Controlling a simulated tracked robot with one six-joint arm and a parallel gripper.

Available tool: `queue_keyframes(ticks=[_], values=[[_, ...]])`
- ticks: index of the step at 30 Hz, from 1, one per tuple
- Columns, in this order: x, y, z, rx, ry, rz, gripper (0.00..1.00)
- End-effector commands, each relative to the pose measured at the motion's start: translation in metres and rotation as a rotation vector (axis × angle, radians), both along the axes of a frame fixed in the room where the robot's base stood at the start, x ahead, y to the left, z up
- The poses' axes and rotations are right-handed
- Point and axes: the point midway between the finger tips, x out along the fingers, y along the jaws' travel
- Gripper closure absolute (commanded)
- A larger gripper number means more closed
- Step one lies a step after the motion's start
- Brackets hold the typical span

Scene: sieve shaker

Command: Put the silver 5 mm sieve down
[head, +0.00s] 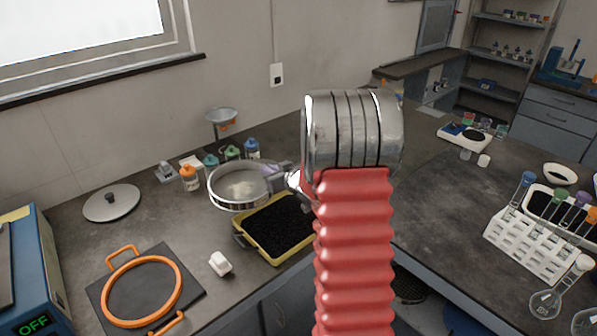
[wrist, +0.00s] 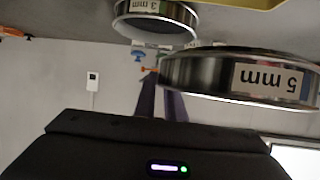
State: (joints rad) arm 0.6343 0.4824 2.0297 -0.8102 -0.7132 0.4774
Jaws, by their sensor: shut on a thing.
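The silver 5 mm sieve (head: 238,203) is a shallow round pan with a shiny rim. In the head view it shows above the left bench, overlapping the back-left corner of the yellow tray (head: 243,240). My gripper (head: 278,178) is shut on the sieve's right side. In the wrist view, which is upside down, the sieve (wrist: 215,77) with its "5 mm" label fills the right side, and the purple fingers (wrist: 160,88) meet its left edge. The sieve looks about level. Whether it touches anything below cannot be told. A 3 mm sieve (wrist: 155,27) also shows in the wrist view.
Black granules fill the yellow tray. Bottles (head: 190,178) stand behind the sieve. A silver lid (head: 112,203) lies to the left. An orange ring (head: 143,290) on a dark plate and a blue machine reading OFF (head: 35,275) are front left.

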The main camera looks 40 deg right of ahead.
Motion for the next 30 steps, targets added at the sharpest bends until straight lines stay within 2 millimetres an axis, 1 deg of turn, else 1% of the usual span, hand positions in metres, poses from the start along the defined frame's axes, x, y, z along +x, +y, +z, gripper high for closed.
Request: queue_keyframes(ticks=[1, 5, 6, 10, 15, 17, 18, 20, 21, 24, 27, 30], values=[[0.006, 0.022, 0.004, 0.000, -0.001, 0.012, 1.00], [0.015, 0.068, 0.010, 0.000, -0.001, 0.024, 1.00], [0.017, 0.082, 0.011, 0.001, -0.001, 0.028, 1.00], [0.019, 0.128, 0.015, 0.001, -0.002, 0.041, 1.00], [0.015, 0.186, 0.017, 0.002, 0.000, 0.059, 1.00], [0.011, 0.206, 0.018, 0.002, -0.002, 0.065, 1.00], [0.008, 0.219, 0.018, 0.001, 0.000, 0.070, 1.00], [0.003, 0.238, 0.018, 0.000, -0.001, 0.077, 1.00], [0.000, 0.251, 0.018, 0.001, -0.002, 0.082, 1.00], [-0.011, 0.279, 0.017, 0.001, -0.001, 0.092, 1.00], [-0.020, 0.300, 0.015, 0.001, -0.001, 0.100, 1.00], [-0.027, 0.312, 0.014, 0.001, -0.001, 0.104, 1.00]])
